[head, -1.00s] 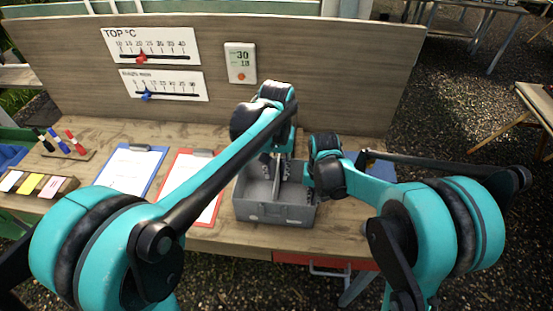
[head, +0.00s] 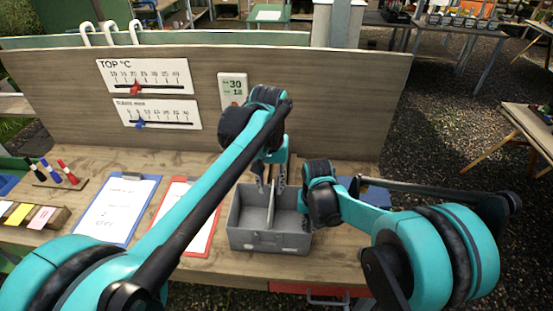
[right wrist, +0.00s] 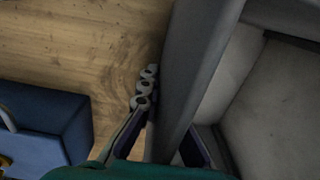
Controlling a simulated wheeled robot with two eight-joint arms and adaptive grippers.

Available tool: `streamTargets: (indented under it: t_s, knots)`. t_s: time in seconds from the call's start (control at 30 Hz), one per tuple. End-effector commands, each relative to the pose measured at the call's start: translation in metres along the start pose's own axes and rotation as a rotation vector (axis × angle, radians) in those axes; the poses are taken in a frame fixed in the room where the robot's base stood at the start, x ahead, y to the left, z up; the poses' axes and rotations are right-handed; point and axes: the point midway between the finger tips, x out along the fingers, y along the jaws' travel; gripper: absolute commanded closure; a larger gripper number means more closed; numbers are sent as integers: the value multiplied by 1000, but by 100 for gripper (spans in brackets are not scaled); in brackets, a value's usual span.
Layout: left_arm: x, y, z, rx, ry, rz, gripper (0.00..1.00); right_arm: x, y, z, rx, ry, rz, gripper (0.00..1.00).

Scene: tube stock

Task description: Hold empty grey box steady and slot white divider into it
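The grey box (head: 270,241) stands on the bench. An upright divider (head: 271,208), pale grey-white in this light, stands inside it from front to back, with a compartment on each side.
A red clipboard (head: 201,245) lies left of the box, with a blue clipboard (head: 117,208) beyond it. A back panel (head: 310,110) with gauges rises behind. My left arm crosses above the clipboards.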

Motion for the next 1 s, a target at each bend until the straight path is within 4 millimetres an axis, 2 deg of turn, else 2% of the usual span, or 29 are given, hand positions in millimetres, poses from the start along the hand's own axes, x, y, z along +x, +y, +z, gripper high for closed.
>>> streamTargets:
  t_s: [0.03, 0.13, 0.17, 0.43, 0.57, 1.0]
  knots:
    - [0, 0, 0, 0, 0, 0, 71, 0, 0, 0, 0, 0, 0, 100]
    - [0, 0, 0, 0, 0, 0, 71, 0, 0, 0, 0, 0, 0, 75]
    - [0, 0, 0, 0, 0, 0, 71, 0, 0, 0, 0, 0, 0, 71]
    - [0, 0, 0, 0, 0, 0, 71, 0, 0, 0, 0, 0, 0, 71]
    - [0, 0, 0, 0, 0, 0, 71, -8, 0, 0, 0, 0, 0, 71]
    - [0, 0, 0, 0, 0, 0, 71, -96, 0, 0, 0, 0, 0, 71]
